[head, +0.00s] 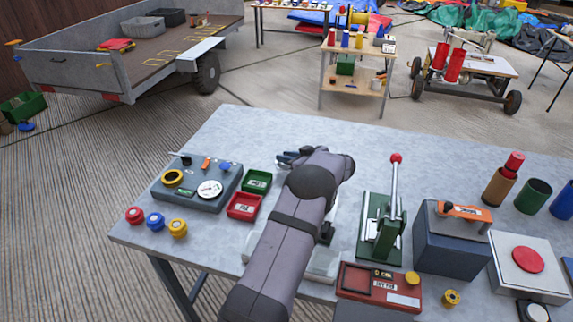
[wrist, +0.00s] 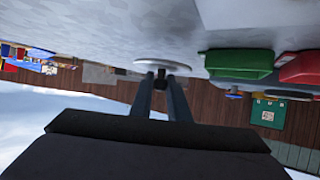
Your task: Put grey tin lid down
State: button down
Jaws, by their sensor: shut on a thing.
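The grey tin lid (wrist: 161,66) shows in the wrist view as a thin, pale disc seen almost edge-on. My gripper (wrist: 161,80) is shut on it, with the two dark fingers meeting at its near edge. The lid is close to the grey table top, but I cannot tell whether it touches. In the head view my gripper (head: 288,158) is mostly hidden by my arm near the table's far edge, and I cannot make out the lid there.
A green tray (head: 257,181) and a red tray (head: 244,206) lie left of my arm, beside a grey panel (head: 178,205) with knobs. A green lever press (head: 382,228) and a dark blue box (head: 450,247) stand to the right. The table's far middle is mostly clear.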

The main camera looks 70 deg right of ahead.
jog(key=shift+f, duration=1.55)
jog(key=shift+f, duration=0.15)
jog(key=c, duration=1.7)
grip_release()
jog(key=shift+r, duration=0.2)
jog(key=v, duration=1.2)
jog(key=shift+b, duration=0.3)
